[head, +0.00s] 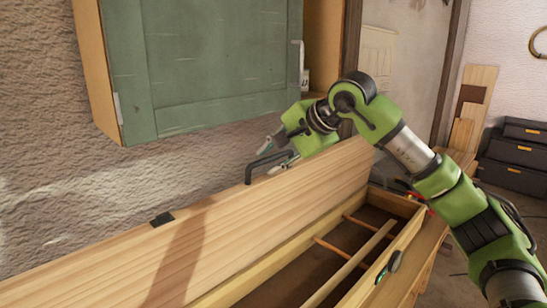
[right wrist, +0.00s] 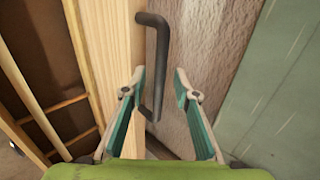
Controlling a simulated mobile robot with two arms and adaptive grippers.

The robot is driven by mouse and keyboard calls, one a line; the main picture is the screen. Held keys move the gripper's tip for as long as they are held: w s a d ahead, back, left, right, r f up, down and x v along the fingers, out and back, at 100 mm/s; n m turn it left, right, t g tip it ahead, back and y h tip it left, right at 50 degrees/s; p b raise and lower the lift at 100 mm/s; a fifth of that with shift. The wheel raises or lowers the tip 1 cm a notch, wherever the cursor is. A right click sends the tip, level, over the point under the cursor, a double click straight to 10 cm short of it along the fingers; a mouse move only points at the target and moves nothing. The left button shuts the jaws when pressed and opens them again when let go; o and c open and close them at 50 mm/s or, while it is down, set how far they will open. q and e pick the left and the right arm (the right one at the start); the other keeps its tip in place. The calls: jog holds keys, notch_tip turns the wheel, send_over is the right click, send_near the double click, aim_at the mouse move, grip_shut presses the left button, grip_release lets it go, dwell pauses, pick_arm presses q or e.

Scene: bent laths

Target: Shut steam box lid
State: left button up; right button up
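The steam box lid (head: 250,215) is a long pale wooden panel, raised and standing open along the wall side of the steam box (head: 400,238). A black bar handle (head: 262,162) sits at the lid's upper edge. My right gripper (head: 277,153) is at this handle, with its fingers apart. In the right wrist view, the handle (right wrist: 163,50) runs between the two open fingers (right wrist: 159,74), and I see no finger closed on it. The lid's pale wood (right wrist: 105,45) is left of the fingers. My left gripper is not in view.
A green-doored wall cabinet (head: 215,60) hangs just above the lid and my right gripper. The box's open inside (head: 340,240) shows wooden slats. A dark latch (head: 389,266) is on its front wall. Dark drawer cases (head: 515,155) stand at the far right.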

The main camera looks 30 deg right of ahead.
grip_shut()
jog(key=s+d+f, duration=0.3)
jog(key=s+f, duration=0.2)
jog(key=s, duration=0.4)
jog(key=s+d+f, duration=0.4)
jog(key=s+f, duration=0.1)
jog(key=s, duration=0.5)
jog(key=s+d+f, duration=0.1)
jog(key=s+f, duration=0.2)
jog(key=f, duration=0.7)
jog(key=s+d+f, duration=0.1)
jog(key=s+f, duration=0.3)
jog(key=f, duration=0.7)
jog(key=shift+s+d, duration=0.15)
jog(key=shift+s, duration=0.05)
jog(key=shift+o, duration=1.2)
grip_release()
jog(key=shift+s, duration=0.1)
